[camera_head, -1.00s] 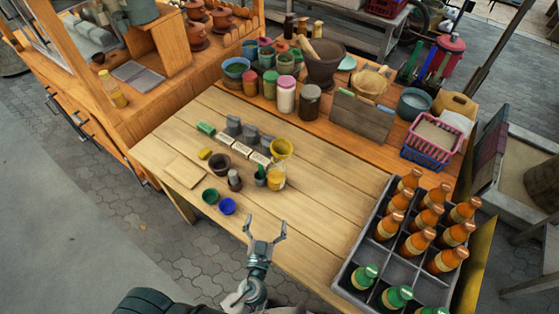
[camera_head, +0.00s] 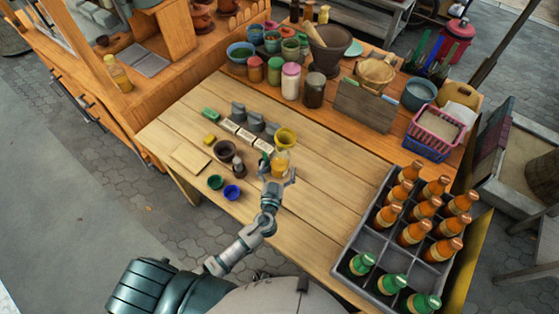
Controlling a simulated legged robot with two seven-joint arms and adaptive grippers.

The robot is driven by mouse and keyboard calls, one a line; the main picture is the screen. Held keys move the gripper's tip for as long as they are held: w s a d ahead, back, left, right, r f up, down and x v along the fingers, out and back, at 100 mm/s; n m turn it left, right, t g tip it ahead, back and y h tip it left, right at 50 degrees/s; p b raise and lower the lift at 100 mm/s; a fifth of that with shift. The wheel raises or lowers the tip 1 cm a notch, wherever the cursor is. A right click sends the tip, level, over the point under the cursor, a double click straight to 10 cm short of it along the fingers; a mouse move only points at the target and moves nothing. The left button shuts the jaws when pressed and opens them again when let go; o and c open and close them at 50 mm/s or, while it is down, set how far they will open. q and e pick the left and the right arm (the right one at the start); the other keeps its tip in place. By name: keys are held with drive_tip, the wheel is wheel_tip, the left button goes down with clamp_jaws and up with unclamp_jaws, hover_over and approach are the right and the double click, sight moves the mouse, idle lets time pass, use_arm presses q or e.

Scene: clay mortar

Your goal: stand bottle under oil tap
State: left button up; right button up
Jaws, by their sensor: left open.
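My left gripper (camera_head: 279,176) is open over the wooden table, with its fingers at the near side of a clear jar of yellow liquid (camera_head: 281,160). I cannot tell whether they touch it. A yellow cup (camera_head: 285,137) is just behind the jar. A small dark bottle-like item (camera_head: 238,166) stands left of the gripper. Another bottle with yellow contents (camera_head: 117,73) stands on the wooden cabinet at the upper left. Several orange and green bottles stand in a grey divided crate (camera_head: 344,262) at the right. I cannot make out an oil tap. My right gripper is not in view.
Left of the gripper are a brown bowl (camera_head: 225,150), a green cup (camera_head: 215,182) and a blue cup (camera_head: 232,192). Grey and white blocks lie behind them. Lidded jars (camera_head: 290,81) line the far shelf. The table between gripper and crate is clear.

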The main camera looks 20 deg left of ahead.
sight(281, 156)
use_arm(q)
drive_tip(key=w, duration=0.1)
drive_tip(key=w+p, duration=0.1)
drive_tip(key=w, duration=0.2)
drive_tip(key=shift+a+r, duration=0.2)
drive_tip(key=shift+a, duration=0.1)
drive_tip(key=shift+w+f, duration=0.15)
drive_tip(key=shift+w, duration=0.35)
drive_tip(key=shift+s+d, duration=0.1)
drive_tip(key=shift+d, duration=0.05)
drive_tip(key=c, duration=1.5)
drive_tip(key=shift+o, duration=0.2)
